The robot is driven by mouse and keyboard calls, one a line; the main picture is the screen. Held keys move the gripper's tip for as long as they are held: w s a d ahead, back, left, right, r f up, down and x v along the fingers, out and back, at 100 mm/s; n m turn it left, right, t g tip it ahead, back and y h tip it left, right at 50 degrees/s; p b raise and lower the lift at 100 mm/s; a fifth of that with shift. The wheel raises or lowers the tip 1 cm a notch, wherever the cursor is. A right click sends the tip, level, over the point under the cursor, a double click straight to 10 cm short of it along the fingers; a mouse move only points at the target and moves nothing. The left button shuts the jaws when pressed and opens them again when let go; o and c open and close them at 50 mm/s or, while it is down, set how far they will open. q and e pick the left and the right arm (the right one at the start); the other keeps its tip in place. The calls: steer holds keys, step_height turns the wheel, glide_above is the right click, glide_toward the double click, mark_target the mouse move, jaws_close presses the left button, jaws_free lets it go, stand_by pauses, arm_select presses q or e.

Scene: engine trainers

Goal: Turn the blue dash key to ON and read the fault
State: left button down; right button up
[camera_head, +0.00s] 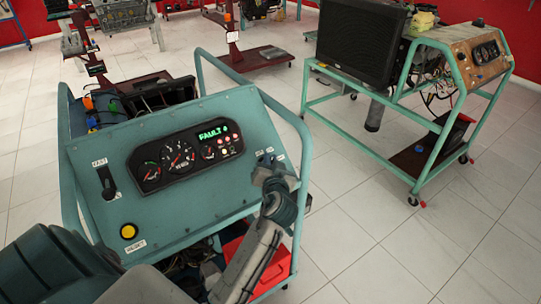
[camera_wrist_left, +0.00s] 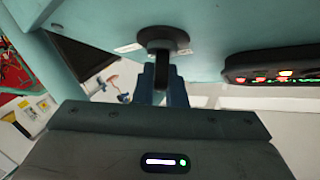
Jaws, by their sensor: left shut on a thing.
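The teal dash panel (camera_head: 190,205) stands before me, with a black gauge cluster (camera_head: 180,160). Its lit green display (camera_head: 213,133) shows FAULT followed by a small character, perhaps a 4. My left gripper (camera_head: 270,165) is at the panel's right side, over the key spot, and hides the key in the head view. In the left wrist view, my left gripper (camera_wrist_left: 162,82) is shut on the dash key (camera_wrist_left: 162,62), whose grip looks dark between the blue-grey fingers. The key sits in a dark round lock (camera_wrist_left: 162,38) on the panel. My right gripper is not in view.
A black lever (camera_head: 106,182) and a yellow button (camera_head: 128,231) with a RESET label are on the panel's left. Teal frame tubes rise around the panel. Another engine trainer (camera_head: 420,85) stands at the right, with free tiled floor between.

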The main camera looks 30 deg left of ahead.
arm_select(q)
steer(key=shift+r+m+h+p, duration=0.1)
steer(key=shift+m+h+p, duration=0.45)
steer(key=shift+p, duration=0.2)
steer(key=c, duration=1.5)
jaws_free()
steer(key=v, duration=1)
steer(key=shift+s+d+p, duration=0.15)
steer(key=shift+s+p, duration=0.2)
steer(key=shift+p, duration=0.05)
